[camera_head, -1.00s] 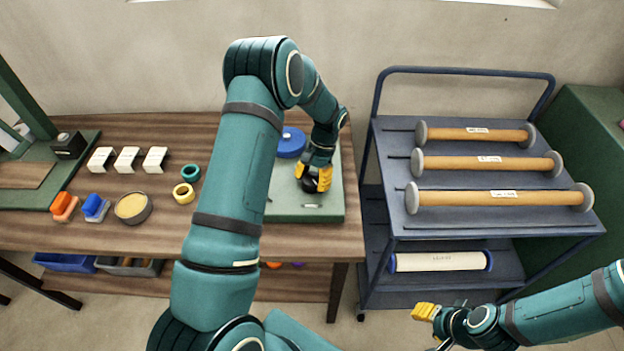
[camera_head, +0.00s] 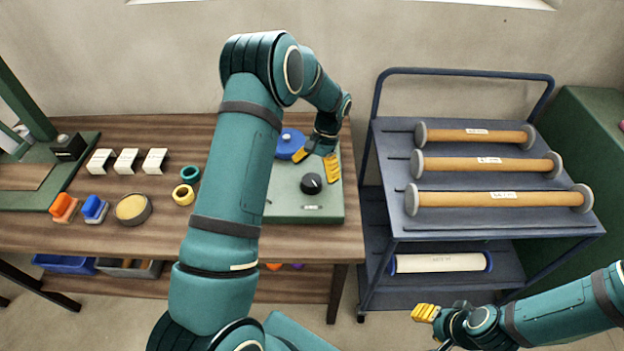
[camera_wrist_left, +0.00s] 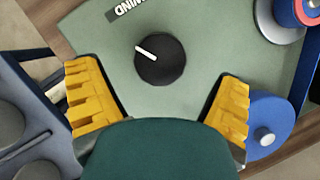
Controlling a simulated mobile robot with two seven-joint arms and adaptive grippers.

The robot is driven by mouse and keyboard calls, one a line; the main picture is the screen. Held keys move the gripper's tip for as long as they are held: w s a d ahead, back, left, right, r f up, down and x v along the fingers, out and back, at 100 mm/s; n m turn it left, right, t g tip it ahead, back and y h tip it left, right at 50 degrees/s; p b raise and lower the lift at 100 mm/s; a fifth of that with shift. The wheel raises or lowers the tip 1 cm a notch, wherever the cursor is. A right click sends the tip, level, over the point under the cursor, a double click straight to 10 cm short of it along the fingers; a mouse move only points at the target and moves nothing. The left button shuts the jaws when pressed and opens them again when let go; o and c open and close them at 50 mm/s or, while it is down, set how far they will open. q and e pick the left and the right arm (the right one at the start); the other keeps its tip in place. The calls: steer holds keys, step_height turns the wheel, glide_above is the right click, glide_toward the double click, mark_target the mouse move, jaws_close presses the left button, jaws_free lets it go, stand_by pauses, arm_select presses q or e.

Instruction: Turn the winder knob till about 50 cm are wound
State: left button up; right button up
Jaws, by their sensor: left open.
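The winder knob (camera_head: 312,184) is a black round dial with a white pointer line, on the pale green winder base (camera_head: 328,208). In the left wrist view the knob (camera_wrist_left: 160,58) lies ahead of and between the spread yellow fingers, its pointer toward the upper left. My left gripper (camera_head: 318,162) is open and empty, just behind the knob and apart from it; its fingers also show in the left wrist view (camera_wrist_left: 158,105). A blue round part (camera_head: 291,142) sits at the back of the base. My right gripper (camera_head: 425,313) is low at the right; its jaw gap is unclear.
A dark blue cart (camera_head: 390,150) with several labelled rollers stands right of the table (camera_head: 225,130). White brackets, teal and yellow rings, a round tin (camera_head: 132,209) and orange and blue blocks lie left of my left arm. The arm hides part of the table.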

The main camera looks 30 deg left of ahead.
arm_select(q)
steer(key=v, duration=0.8)
steer(key=shift+r, duration=0.15)
